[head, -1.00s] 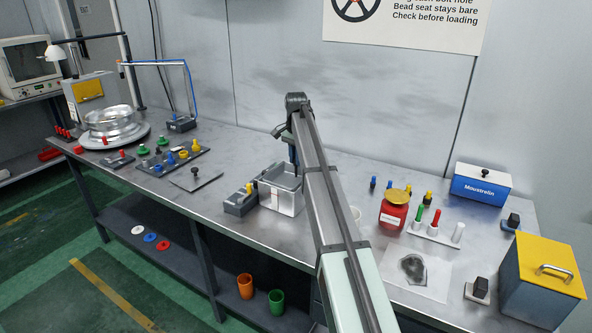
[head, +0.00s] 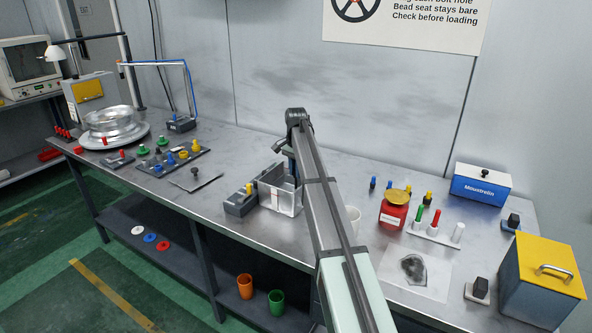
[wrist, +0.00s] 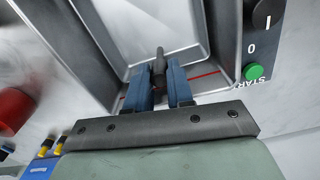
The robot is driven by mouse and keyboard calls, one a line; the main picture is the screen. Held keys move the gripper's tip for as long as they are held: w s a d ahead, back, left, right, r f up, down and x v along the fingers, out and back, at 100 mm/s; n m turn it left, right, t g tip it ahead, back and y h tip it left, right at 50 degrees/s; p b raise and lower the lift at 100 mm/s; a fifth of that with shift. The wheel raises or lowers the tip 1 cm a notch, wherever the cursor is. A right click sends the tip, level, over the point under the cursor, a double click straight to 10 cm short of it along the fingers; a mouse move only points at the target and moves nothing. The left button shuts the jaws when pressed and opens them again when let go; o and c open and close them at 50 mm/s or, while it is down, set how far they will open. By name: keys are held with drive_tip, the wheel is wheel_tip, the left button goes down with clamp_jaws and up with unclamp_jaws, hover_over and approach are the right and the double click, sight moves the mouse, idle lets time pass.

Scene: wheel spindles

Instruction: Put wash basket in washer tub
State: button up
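The washer tub (head: 285,202) is a shiny open metal box on the bench, beside a dark grey control block (head: 240,204). In the wrist view its grey walls (wrist: 222,45) and a red line show close below my gripper. My gripper (wrist: 160,92) has its two blue fingers close on either side of a dark upright handle (wrist: 158,68), and looks shut on it. The handle appears to belong to the wash basket, whose body I cannot tell apart from the tub's inner walls.
The control block has a green START button (wrist: 252,72) and a dark knob (wrist: 265,14). A flat plate with a dark knob (head: 195,180) lies left of the tub.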

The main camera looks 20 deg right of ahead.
drive_tip(key=o, duration=0.4)
drive_tip(key=shift+r, duration=0.1)
wheel_tip(320, 180, up, 12)
idle(0.6)
drive_tip(key=shift+a, duration=0.1)
